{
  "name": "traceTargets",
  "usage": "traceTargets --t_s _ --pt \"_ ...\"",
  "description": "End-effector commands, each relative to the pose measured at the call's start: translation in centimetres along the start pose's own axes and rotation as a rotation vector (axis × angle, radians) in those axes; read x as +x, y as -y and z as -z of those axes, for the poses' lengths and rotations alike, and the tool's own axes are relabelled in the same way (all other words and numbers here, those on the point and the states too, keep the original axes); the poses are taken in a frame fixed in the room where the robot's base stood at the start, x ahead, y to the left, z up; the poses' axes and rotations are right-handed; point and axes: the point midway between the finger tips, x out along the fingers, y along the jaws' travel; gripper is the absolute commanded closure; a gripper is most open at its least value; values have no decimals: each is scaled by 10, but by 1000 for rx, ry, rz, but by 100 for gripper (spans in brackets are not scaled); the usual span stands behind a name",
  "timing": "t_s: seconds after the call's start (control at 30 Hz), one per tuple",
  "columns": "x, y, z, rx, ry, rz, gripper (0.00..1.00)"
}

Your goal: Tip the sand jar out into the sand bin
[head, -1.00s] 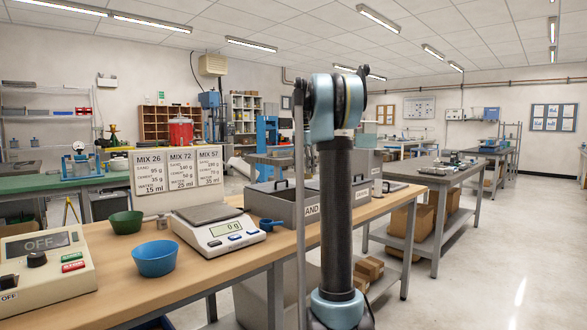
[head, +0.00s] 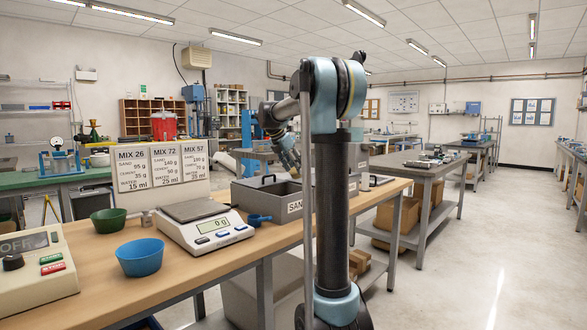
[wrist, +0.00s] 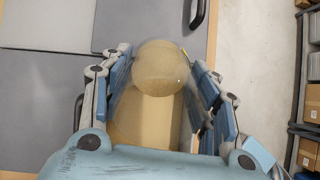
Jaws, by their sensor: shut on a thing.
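My gripper (wrist: 160,62) is shut on a clear jar (wrist: 146,118) of tan sand, with a finger on each side. The jar's round end faces away from the wrist, and its lower part is hidden by my gripper body. In the head view the gripper and jar are not clearly seen; part of my arm hangs over the bins behind my column. The sand bin (head: 262,201) is a grey box on the bench with a label reading SAND, partly hidden by my arm. In the wrist view flat grey lids with black handles lie below and left of the jar.
A white scale (head: 205,234) reads 0 g on the bench (head: 112,278). A blue bowl (head: 140,257), a green bowl (head: 108,222), a blue scoop (head: 259,219) and a control box (head: 35,264) stand nearby. Mix cards (head: 162,166) stand behind. Floor lies beyond the bench edge.

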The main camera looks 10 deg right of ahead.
Motion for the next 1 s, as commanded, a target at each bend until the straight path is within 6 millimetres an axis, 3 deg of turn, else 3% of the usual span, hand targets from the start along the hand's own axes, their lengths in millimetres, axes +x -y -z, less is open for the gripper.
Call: traceTargets --t_s 1.0 --pt "16 -1 15 0 835 11 81"
